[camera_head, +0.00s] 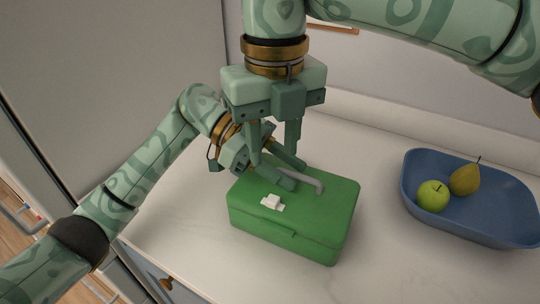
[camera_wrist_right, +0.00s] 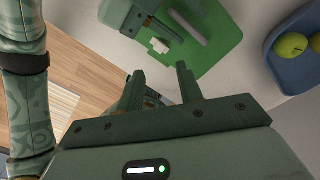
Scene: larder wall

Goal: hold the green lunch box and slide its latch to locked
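The green lunch box (camera_head: 325,220) sits closed on the pale counter. A small white latch (camera_head: 272,203) is on its lid, and a grey handle (camera_head: 312,183) stands on top. The latch also shows in the right wrist view (camera_wrist_right: 159,46); I cannot tell its locked state. My left gripper (camera_head: 299,175) is low over the lid, its fingers apart on either side of the handle; contact is unclear. My right gripper (camera_head: 274,158) points down above the back left of the box, open and empty. Its fingers (camera_wrist_right: 162,84) are apart in the right wrist view.
A blue bowl (camera_head: 410,181) with a green apple (camera_head: 433,196) and a yellow-green pear (camera_head: 465,180) stands to the right. Counter (camera_head: 380,265) is clear between box and bowl. My two grippers are very close together. The counter's front edge is at lower left.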

